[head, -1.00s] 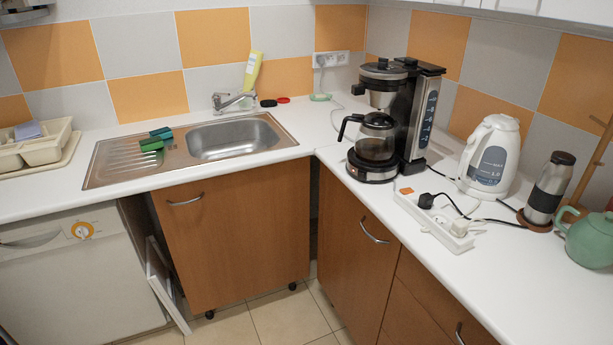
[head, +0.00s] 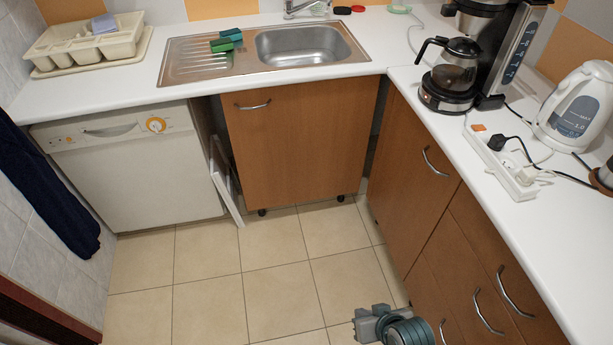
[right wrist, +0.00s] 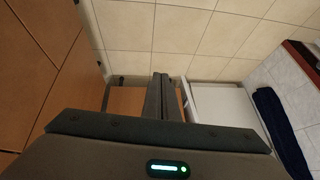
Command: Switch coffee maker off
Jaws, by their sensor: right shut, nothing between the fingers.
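The coffee maker (head: 497,40) stands on the right-hand counter, black and silver, its top cut off by the frame edge. Its glass carafe (head: 455,72) sits on the round base plate (head: 446,95), where a small reddish spot shows at the front. My right gripper (head: 366,322) is low at the bottom of the head view, over the floor, well below and apart from the coffee maker. In the right wrist view its fingers (right wrist: 162,98) are together with nothing between them. The coffee maker does not show in the wrist view. My left gripper is not in view.
A white power strip (head: 500,160) with plugs and cables lies in front of the white kettle (head: 575,110). The counter's front edge and drawer handles (head: 488,312) are near my right arm. The sink (head: 300,45) is at the back. The tiled floor (head: 240,270) is clear.

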